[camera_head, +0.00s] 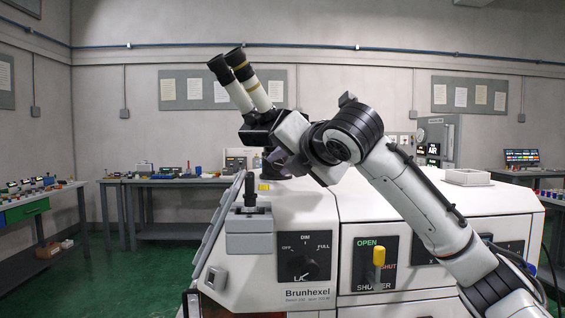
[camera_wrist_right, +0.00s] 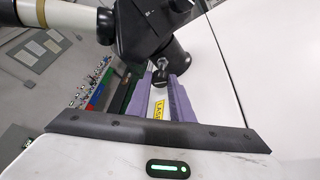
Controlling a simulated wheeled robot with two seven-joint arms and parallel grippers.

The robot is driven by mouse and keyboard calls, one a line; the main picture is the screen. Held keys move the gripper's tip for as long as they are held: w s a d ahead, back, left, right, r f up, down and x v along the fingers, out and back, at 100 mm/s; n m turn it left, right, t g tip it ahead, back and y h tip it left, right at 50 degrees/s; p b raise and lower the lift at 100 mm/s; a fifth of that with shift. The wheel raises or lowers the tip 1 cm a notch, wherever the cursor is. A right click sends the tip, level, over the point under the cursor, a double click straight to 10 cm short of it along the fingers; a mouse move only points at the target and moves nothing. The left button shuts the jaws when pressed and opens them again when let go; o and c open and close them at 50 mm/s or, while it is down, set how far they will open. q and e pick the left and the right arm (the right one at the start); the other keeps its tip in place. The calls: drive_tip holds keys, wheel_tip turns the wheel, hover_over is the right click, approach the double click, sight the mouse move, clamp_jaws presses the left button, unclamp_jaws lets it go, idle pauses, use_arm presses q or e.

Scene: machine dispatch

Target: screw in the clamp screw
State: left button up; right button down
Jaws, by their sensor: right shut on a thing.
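The clamp screw (camera_wrist_right: 160,72) is a small dark knob with a bright metal part, between the purple fingers of my right gripper (camera_wrist_right: 162,80) in the right wrist view. The gripper is shut on it, right beside the dark base of the microscope head (camera_wrist_right: 145,30). In the head view, my right gripper (camera_head: 272,163) is against the microscope head (camera_head: 258,130), above the white machine (camera_head: 310,215). The screw is hidden there, and I cannot tell how deep it sits. My left gripper is out of view.
Two eyepiece tubes (camera_head: 243,80) rise above the gripper. The machine front has a dial (camera_head: 303,258) and a yellow shutter lever (camera_head: 379,257). A dark joystick (camera_head: 250,190) stands at its left. Benches with small items (camera_head: 180,178) line the back wall.

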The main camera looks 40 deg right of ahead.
drive_tip(key=c, duration=1.6)
unclamp_jaws()
drive_tip(key=shift+o, duration=0.2)
drive_tip(key=shift+s, duration=0.1)
drive_tip(key=b+v, duration=0.1)
drive_tip(key=v, duration=0.9)
drive_tip(key=shift+s, duration=0.1)
